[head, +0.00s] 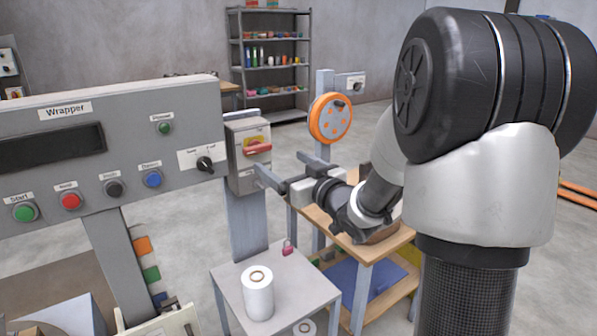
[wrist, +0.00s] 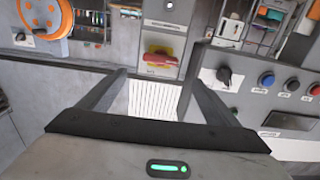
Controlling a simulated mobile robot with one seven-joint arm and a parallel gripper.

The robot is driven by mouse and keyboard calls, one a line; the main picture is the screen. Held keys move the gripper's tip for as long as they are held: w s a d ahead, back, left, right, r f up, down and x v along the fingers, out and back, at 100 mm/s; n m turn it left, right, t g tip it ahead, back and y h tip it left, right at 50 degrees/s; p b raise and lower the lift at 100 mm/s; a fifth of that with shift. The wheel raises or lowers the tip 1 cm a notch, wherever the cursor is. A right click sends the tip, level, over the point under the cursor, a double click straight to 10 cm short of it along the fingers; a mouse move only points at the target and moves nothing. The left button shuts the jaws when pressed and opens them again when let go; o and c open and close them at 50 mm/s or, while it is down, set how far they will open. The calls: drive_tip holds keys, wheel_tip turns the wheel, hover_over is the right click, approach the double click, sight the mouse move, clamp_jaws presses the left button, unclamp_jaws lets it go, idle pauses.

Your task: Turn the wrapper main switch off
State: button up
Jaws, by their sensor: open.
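The wrapper main switch is a red handle (head: 258,149) on a yellow plate, on the front of a grey box (head: 238,172) to the right of the Wrapper panel. The handle lies roughly horizontal. In the wrist view the red handle (wrist: 160,59) shows beyond and between my fingertips. My gripper (head: 277,160) is open and empty, just right of and in front of the switch box. In the wrist view its two fingers (wrist: 158,78) are spread on either side of the handle, apparently not touching it.
The Wrapper panel (head: 95,150) has several coloured buttons and a black rotary knob (head: 205,164) near the box. An orange reel (head: 330,118) stands behind my gripper. Below are a white roll (head: 258,295) and a pink padlock (head: 288,247) on a small table (head: 285,275).

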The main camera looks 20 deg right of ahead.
drive_tip(key=v, duration=0.6)
drive_tip(key=shift+a, duration=0.1)
